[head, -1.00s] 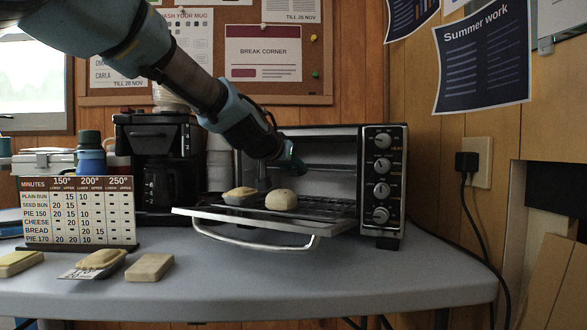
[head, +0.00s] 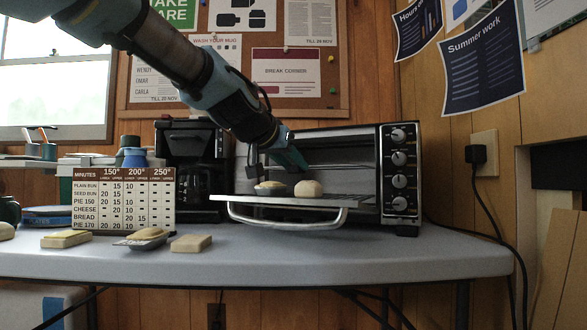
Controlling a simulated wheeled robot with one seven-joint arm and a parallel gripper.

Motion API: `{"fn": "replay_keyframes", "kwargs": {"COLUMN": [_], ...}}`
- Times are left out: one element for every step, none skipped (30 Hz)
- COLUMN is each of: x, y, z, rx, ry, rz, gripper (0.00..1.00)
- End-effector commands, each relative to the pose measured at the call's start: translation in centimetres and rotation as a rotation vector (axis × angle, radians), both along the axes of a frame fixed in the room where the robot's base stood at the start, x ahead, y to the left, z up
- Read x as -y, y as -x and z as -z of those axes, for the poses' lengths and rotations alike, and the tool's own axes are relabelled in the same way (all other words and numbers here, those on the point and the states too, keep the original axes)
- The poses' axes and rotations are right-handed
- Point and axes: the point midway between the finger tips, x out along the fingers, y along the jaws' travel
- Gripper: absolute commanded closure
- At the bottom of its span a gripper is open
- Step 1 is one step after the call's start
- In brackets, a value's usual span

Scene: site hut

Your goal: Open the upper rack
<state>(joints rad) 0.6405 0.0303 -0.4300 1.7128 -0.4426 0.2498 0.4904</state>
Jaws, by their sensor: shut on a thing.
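The toaster oven (head: 398,215) stands at the right of the table in the head view, its door (head: 268,201) folded down with a curved metal handle in front. The upper rack (head: 350,174) shows as thin, faint bars inside, seen nearly edge-on. A pie in a tin (head: 270,188) and a round bun (head: 309,188) sit low at the oven's mouth. My gripper (head: 286,163) reaches from the upper left into the opening, above the pie and bun. It is shut at the upper rack's front; the exact contact is hidden by the hand.
A coffee maker (head: 192,172) stands close left of the oven. A baking-time chart (head: 124,201) stands at the table's left. Several food pieces lie in front, including a bread-like slab (head: 191,243). The table's front right is clear.

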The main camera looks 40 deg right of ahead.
Motion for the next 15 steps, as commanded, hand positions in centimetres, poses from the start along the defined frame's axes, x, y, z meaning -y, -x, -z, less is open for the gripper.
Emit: {"fn": "replay_keyframes", "kwargs": {"x": [0.0,0.0,0.0,0.0,0.0,0.0,0.0,0.0,0.0,0.01,0.01,0.0,0.01,0.01,0.01], "y": [-0.02,-0.02,-0.01,-0.01,-0.01,-0.01,-0.01,-0.01,0.0,0.0,0.0,0.0,0.01,0.01,0.01], "z": [-0.09,-0.09,-0.09,-0.09,-0.09,-0.09,-0.09,-0.09,-0.09,-0.07,-0.07,-0.06,-0.05,-0.05,-0.04], "rx": [0.0,0.0,0.0,0.0,0.0,-0.001,-0.001,-0.001,-0.001,-0.001,-0.001,-0.001,-0.001,-0.001,-0.001], "ry": [0.001,0.001,0.001,0.001,0.001,0.0,0.0,0.0,0.0,0.0,0.0,0.0,0.0,0.0,0.0], "rz": [0.0,0.0,0.0,0.0,0.0,0.0,0.0,0.0,0.0,0.0,0.0,0.0,0.0,0.0,0.0], "gripper": [1.0,1.0,1.0,1.0,1.0,1.0,0.62,0.58,0.54,0.51,0.47,0.43,0.39,0.36,0.32]}}
